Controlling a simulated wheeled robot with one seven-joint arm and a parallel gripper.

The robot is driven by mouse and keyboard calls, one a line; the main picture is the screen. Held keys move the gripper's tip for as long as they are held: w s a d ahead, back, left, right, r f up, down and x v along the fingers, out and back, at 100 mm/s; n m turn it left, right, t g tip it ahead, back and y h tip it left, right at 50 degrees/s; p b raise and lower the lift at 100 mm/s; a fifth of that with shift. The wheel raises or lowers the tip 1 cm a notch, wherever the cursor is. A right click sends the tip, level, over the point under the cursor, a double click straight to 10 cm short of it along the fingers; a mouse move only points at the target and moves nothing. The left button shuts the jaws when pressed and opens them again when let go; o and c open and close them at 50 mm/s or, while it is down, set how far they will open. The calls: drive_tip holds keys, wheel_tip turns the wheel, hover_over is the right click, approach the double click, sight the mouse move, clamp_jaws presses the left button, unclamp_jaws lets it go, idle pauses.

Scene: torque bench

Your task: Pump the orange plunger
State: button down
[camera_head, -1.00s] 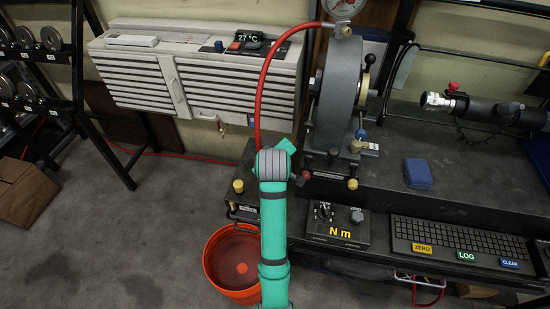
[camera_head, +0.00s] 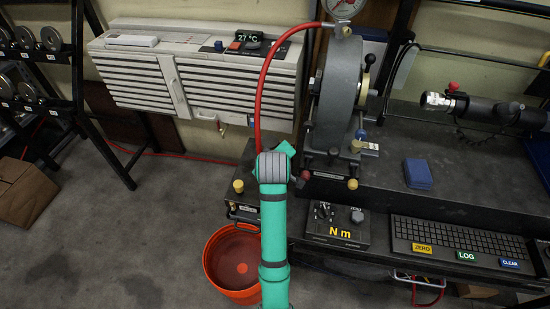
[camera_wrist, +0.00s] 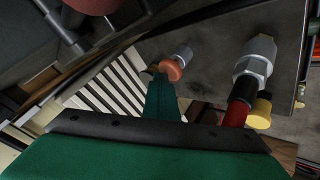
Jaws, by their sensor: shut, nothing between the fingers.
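The orange plunger (camera_wrist: 172,70) shows in the wrist view as a round orange knob on a short metal stem, standing out from a dark grey block (camera_wrist: 215,50). My gripper (camera_wrist: 160,76) is shut, a narrow green shape whose tip is right at the knob's left side. I cannot tell whether it touches or presses the knob. In the head view my teal arm covers this spot, and neither the plunger nor my fingertips can be made out there.
A red hose (camera_wrist: 240,108) with a metal fitting (camera_wrist: 254,62) and a yellow knob (camera_wrist: 262,112) lie close on the right in the wrist view. In the head view, a grey wheel-shaped housing (camera_head: 336,95), an N m box (camera_head: 338,225) and a keyboard (camera_head: 460,243) stand on the bench.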

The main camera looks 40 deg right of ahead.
drive_tip(key=shift+f, duration=0.4)
drive_tip(key=shift+r, duration=0.2)
idle(0.3)
drive_tip(key=shift+r, duration=1.5)
drive_tip(key=shift+r, duration=2.5)
drive_tip(key=shift+a, duration=0.1)
